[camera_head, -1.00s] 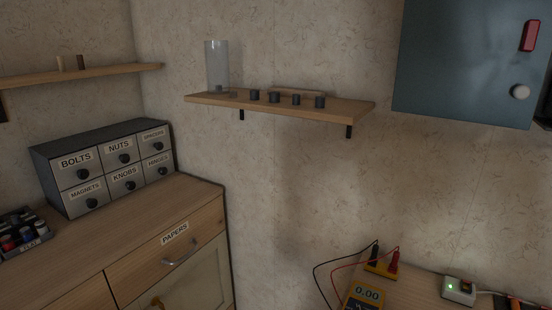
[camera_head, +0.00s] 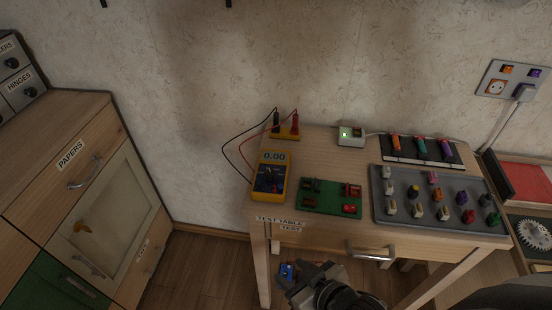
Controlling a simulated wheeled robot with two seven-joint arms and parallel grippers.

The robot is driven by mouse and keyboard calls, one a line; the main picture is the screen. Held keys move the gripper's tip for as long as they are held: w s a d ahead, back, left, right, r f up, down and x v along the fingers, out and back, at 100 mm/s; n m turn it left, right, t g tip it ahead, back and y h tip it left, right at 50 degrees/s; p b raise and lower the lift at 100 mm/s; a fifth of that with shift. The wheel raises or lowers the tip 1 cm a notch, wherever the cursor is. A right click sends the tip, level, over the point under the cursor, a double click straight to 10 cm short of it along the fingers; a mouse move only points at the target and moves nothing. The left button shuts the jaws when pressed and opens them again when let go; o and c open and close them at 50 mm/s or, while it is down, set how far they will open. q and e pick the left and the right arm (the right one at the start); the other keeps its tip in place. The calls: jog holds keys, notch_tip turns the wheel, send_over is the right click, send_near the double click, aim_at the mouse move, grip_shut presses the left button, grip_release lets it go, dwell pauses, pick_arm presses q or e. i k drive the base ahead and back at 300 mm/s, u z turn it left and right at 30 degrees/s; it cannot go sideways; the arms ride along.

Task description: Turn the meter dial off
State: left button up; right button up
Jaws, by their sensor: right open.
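The yellow meter (camera_head: 270,175) lies at the left end of the test table, and its screen reads 0.00. Its dial (camera_head: 267,182) sits on the dark face below the screen; its exact setting is too small to tell. Red and black leads run from the meter to a yellow probe holder (camera_head: 285,131) behind it. My right gripper (camera_head: 308,278) is at the bottom of the view, in front of and below the table's front edge. It is open and apart from the meter. My left gripper is not in view.
A green board (camera_head: 331,207) with red and black parts lies just right of the meter. Further right is a grey tray (camera_head: 440,222) with several small knobs. A white box (camera_head: 351,141) with a green light stands behind. Drawer cabinets (camera_head: 45,190) stand left.

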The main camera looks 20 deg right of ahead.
aim_at(270, 174)
jog(key=k, duration=1.1)
jog(key=u, duration=0.65)
jog(key=i, duration=1.2)
jog(key=z, duration=0.65)
